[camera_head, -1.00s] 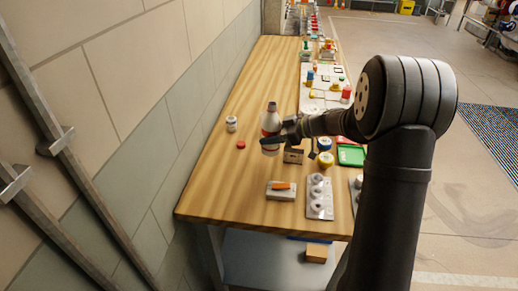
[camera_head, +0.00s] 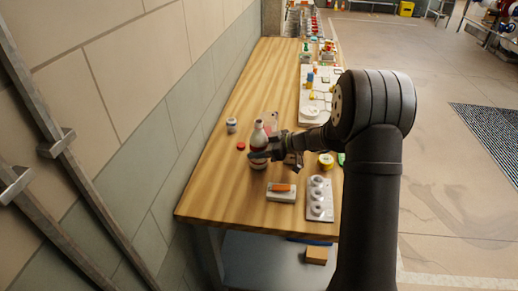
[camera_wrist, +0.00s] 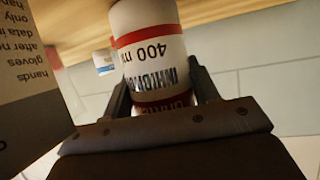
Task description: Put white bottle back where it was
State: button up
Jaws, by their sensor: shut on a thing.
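The white bottle (camera_head: 258,135) with red bands stands upright at my gripper (camera_head: 262,156), over the left-middle part of the wooden table (camera_head: 215,195). My gripper is shut on it. In the wrist view, the bottle (camera_wrist: 152,55) shows "400" and red stripes between the two fingers of my gripper (camera_wrist: 165,90). I cannot tell whether its base touches the table. A small white jar (camera_head: 231,125) and a red cap (camera_head: 241,146) are to its left.
A block with an orange piece (camera_head: 281,191) and a grey plate with round fittings (camera_head: 319,199) are at the near end. A yellow roll (camera_head: 326,160) is to the right. The table's left strip is mostly clear.

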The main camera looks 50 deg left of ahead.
jog(key=shift+f, duration=0.15)
jog(key=o, duration=1.1)
jog(key=shift+o, duration=0.2)
jog(key=shift+w+d+r, duration=0.1)
jog(key=shift+d+r, duration=0.05)
jog(key=shift+r, duration=0.1)
jog(key=v, duration=1.1)
jog(key=shift+d, duration=0.25)
jog(key=shift+w+r, duration=0.1)
jog(key=shift+r, duration=0.05)
